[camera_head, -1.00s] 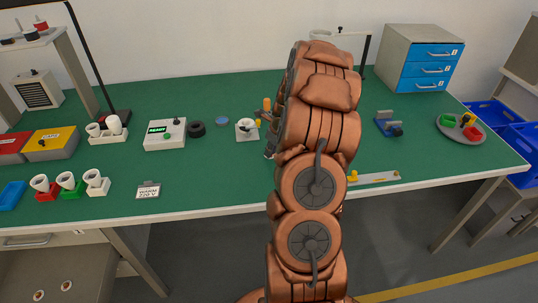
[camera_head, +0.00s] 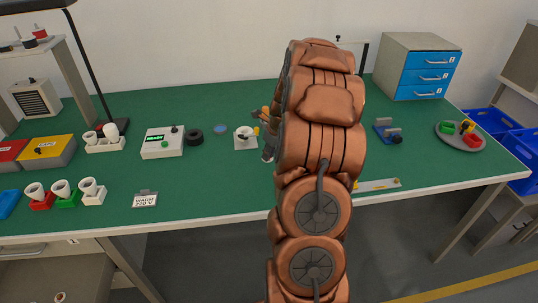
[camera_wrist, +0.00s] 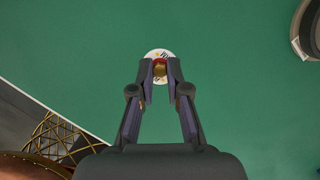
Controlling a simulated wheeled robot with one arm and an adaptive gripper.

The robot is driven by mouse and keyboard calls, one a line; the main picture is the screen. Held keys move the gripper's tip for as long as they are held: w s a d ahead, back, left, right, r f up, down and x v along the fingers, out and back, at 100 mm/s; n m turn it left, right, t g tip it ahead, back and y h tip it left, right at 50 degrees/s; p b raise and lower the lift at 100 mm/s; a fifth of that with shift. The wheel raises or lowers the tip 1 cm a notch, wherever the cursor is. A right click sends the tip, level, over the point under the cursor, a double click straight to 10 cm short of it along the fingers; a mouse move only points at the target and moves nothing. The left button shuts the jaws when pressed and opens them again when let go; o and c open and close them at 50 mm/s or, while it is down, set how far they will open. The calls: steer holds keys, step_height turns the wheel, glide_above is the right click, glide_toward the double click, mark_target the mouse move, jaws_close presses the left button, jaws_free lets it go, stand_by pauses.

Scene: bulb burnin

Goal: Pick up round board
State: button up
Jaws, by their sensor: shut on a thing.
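The round board (camera_wrist: 158,53) is a small white disc with dark and coloured marks and a golden middle piece, seen in the wrist view at the fingertips. My gripper (camera_wrist: 160,70) is shut on it, with the golden piece between the two fingertips and the white disc just beyond them. Green table surface lies behind the board; I cannot tell how high above it the board is. In the head view my arm hides the board and most of the gripper.
A white square plate with a cup (camera_head: 246,138) stands left of my arm. A black ring (camera_head: 194,137) and a white tester box (camera_head: 162,142) are further left. The table's front middle is mostly clear.

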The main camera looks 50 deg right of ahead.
steer(key=s+a+b, duration=0.1)
steer(key=s+a, duration=0.1)
steer(key=a, duration=0.2)
steer(key=s+a+r+b, duration=0.1)
steer(key=s+a, duration=0.2)
steer(key=s+a+b, duration=0.1)
steer(key=s+a, duration=0.2)
steer(key=a, duration=0.1)
steer(key=shift+a+r, duration=0.15)
steer(key=shift+a, duration=0.2)
steer(key=shift+a+r, duration=0.15)
steer(key=shift+r, duration=0.1)
steer(key=shift+r+p, duration=1.6)
steer(key=shift+r, duration=0.45)
